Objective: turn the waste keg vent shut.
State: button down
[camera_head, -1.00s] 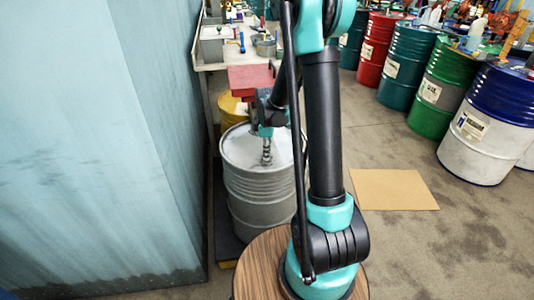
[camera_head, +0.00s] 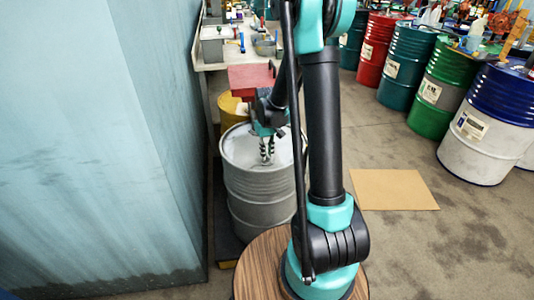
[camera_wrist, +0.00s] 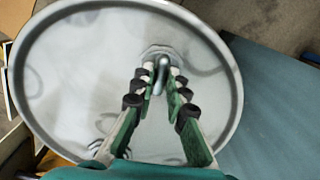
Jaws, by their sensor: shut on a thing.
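The waste keg is the grey drum (camera_head: 258,190) left of my arm, and its pale round lid also fills much of the wrist view (camera_wrist: 75,80). The vent (camera_wrist: 162,73) is a small metal handle on a fitting near the rim of the lid. My gripper (camera_wrist: 161,70) points down at it, with the two fingertips on either side of the handle and shut on it. In the head view my gripper (camera_head: 266,161) is over the lid, and the vent itself is too small to make out there.
A red block-like object (camera_head: 250,76) and a yellow drum (camera_head: 231,112) are behind the keg. A pale blue wall (camera_head: 120,150) rises at left. Several coloured drums (camera_head: 440,90) line the right side. Open floor with a cardboard sheet (camera_head: 393,190) lies between.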

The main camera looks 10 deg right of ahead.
aim_at(267, 155)
jog(key=shift+m, duration=1.5)
jog(key=c, duration=1.5)
grip_release()
jog(key=shift+c, duration=0.2)
notch_tip(267, 155, up, 12)
jog(key=shift+s, duration=0.1)
